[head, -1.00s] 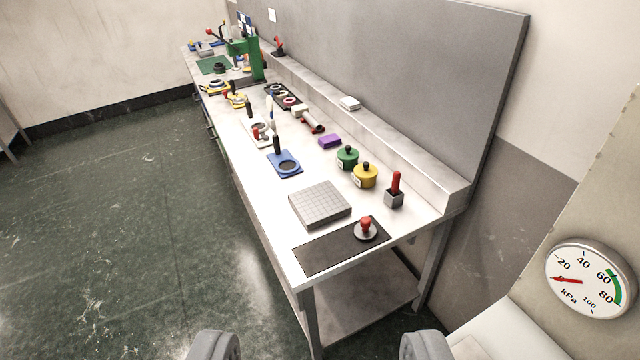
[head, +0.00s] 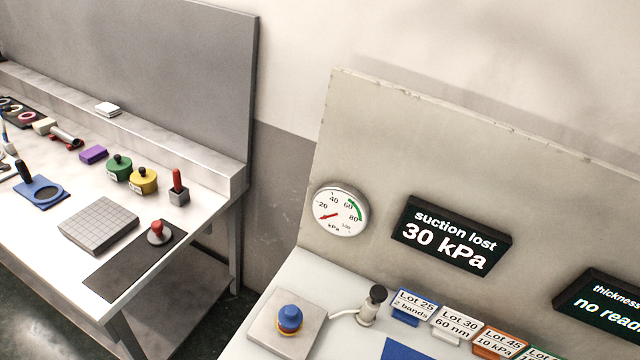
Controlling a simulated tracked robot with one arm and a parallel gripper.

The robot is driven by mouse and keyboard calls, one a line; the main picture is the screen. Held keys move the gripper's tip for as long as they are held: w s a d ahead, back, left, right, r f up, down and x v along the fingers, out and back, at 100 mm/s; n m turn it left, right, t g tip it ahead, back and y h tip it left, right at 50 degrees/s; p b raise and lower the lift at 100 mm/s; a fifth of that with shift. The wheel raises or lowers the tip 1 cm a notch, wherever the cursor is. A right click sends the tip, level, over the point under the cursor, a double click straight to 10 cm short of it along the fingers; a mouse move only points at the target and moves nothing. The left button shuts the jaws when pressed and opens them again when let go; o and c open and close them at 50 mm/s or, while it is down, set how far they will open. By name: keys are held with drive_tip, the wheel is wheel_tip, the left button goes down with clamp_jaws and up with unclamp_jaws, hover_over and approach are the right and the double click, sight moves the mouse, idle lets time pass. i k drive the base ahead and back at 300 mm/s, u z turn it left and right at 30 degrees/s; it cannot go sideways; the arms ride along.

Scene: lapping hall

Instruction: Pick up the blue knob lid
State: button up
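A small blue round piece with a raised knob-like top (head: 290,316) sits on a pale square plate (head: 262,335) on the light bench at the lower middle. A yellow-orange band shows under its blue top. It is the only blue knobbed piece I can make out; I cannot tell whether it lifts off as a lid. My gripper is not in this view, so its fingers and anything between them are hidden.
A gauge (head: 339,210) and a display reading "suction lost 30 kPa" (head: 451,235) are on the upright panel behind. A black-topped fitting (head: 373,303) with a tube stands right of the plate, beside several lot cards (head: 415,302). The steel workbench (head: 190,212) at left holds green and yellow pots.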

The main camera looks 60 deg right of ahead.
sight(290, 317)
drive_tip(key=u, duration=0.15)
drive_tip(key=k, duration=2.2)
drive_tip(key=z, duration=0.7)
drive_tip(key=i, duration=1)
drive_tip(key=u, duration=0.1)
